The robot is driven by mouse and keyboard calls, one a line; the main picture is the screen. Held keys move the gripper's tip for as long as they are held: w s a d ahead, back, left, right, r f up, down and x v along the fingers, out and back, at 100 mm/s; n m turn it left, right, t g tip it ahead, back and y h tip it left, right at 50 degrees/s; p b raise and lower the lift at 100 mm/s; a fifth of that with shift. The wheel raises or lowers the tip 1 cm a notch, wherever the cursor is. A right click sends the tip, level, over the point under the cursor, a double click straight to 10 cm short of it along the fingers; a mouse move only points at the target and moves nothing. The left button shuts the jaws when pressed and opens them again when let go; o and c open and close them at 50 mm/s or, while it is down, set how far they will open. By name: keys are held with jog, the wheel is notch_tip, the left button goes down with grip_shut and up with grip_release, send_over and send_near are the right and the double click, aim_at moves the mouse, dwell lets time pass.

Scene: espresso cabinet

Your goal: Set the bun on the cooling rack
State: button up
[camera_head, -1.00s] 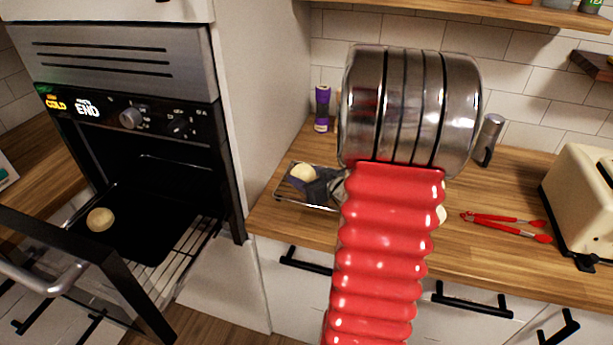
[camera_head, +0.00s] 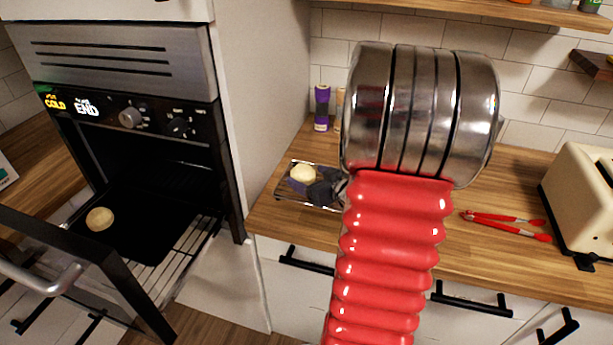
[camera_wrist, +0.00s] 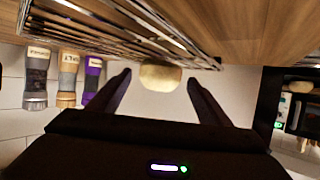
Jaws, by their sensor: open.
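A pale round bun (camera_head: 303,173) is at the wire cooling rack (camera_head: 290,196) on the wooden counter, right of the oven. In the upside-down wrist view, the bun (camera_wrist: 160,77) shows against the rack's wires (camera_wrist: 130,30). My gripper (camera_head: 311,186) is low at the rack, close beside the bun. In the wrist view its two dark fingers are apart, one on each side of the bun with gaps between. My gripper is open. My arm hides the rack's right end. A second bun (camera_head: 100,218) lies on the dark tray (camera_head: 150,245) in the open oven.
The oven door (camera_head: 85,275) hangs open at left. A purple-labelled grinder (camera_head: 322,108) stands behind the rack. Red tongs (camera_head: 505,225) and a cream toaster (camera_head: 585,200) are on the counter at right. The tall cabinet side stands between oven and rack.

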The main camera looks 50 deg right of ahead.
jog(key=v, duration=0.9)
jog(key=shift+s+a+r, duration=0.1)
jog(key=shift+s, duration=0.25)
dwell(0.5)
jog(key=shift+w+r, duration=0.25)
jog(key=shift+w, duration=0.2)
jog(key=w+a+r+g+h, duration=0.3)
jog(key=w+a+r+g, duration=0.15)
jog(key=a+r, duration=0.4)
jog(key=s+a+n+g+y, duration=0.1)
jog(key=s+a+y, duration=0.2)
jog(key=a, duration=0.9)
jog(key=s+a+f+n+g+y, duration=0.1)
jog(key=s+a+g+y, duration=0.1)
jog(key=s+a, duration=0.5)
jog(key=a+y, duration=0.1)
jog(key=a, duration=0.5)
jog(key=shift+a+f+n, duration=0.2)
jog(key=shift+n, duration=0.1)
